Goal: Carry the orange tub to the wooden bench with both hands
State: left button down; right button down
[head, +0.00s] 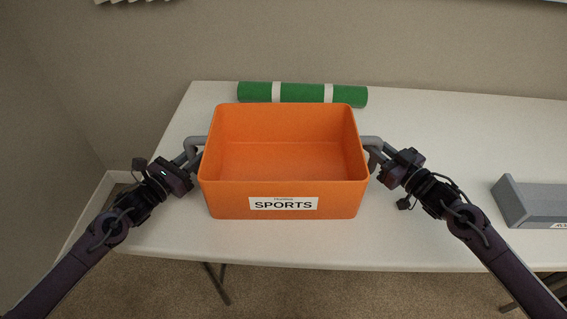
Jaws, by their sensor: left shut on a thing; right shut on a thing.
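The orange tub (285,190) with a "SPORTS" label is upright and empty, in the middle of the head view. It has a grey handle on each side. My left gripper (192,158) is shut on the left handle and my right gripper (374,162) is shut on the right handle. The tub is in front of or over a white-topped table (440,130); I cannot tell whether it touches the top. No bench that looks wooden is in view.
A rolled green mat (302,93) with white bands lies at the table's back, behind the tub. A grey box (533,203) is at the right edge. The tabletop between the tub and the grey box is mostly clear. A wall stands behind and carpet below.

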dwell(0.6)
pick_arm(q)
jog(key=shift+w+r+p, duration=0.1)
jog(key=shift+r+p, duration=0.35)
jog(key=shift+r, duration=0.05)
pick_arm(e)
jog(key=shift+w+r, duration=0.1)
jog(key=shift+r, duration=0.4)
pick_arm(q)
jog(key=shift+r+p, duration=0.6)
jog(key=shift+r, duration=0.1)
pick_arm(e)
jog(key=shift+r, duration=0.7)
pick_arm(q)
jog(key=shift+f, duration=0.1)
pick_arm(e)
jog(key=shift+f, duration=0.1)
